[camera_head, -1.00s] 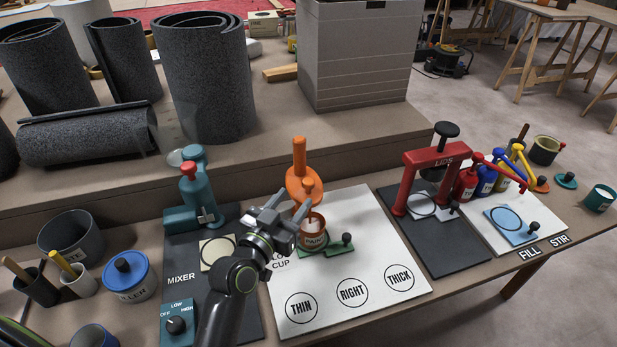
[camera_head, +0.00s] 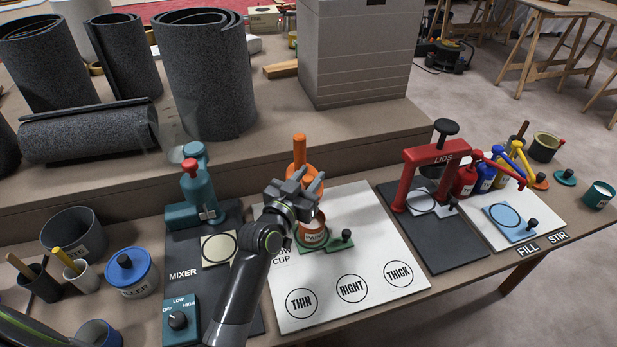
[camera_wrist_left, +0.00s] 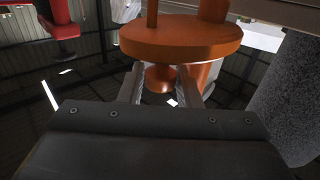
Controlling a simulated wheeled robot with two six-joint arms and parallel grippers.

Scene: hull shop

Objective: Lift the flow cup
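The flow cup is an orange piece with a round plate and a small knob; in the left wrist view its orange plate (camera_wrist_left: 182,35) fills the upper middle. The orange knob (camera_wrist_left: 160,78) lies between the fingers of my left gripper (camera_wrist_left: 162,88), which look open, with no clear grip on it. In the head view my left gripper (camera_head: 307,185) is at the orange stand (camera_head: 300,150) and hides part of the cup. My right gripper is not in view.
The white board (camera_head: 375,262) has circles marked THIN, RIGHT and THICK. The teal mixer (camera_head: 193,190) stands to the left, the red lid press (camera_head: 436,158) to the right. A blue-lidded filler tub (camera_head: 130,272) is at far left.

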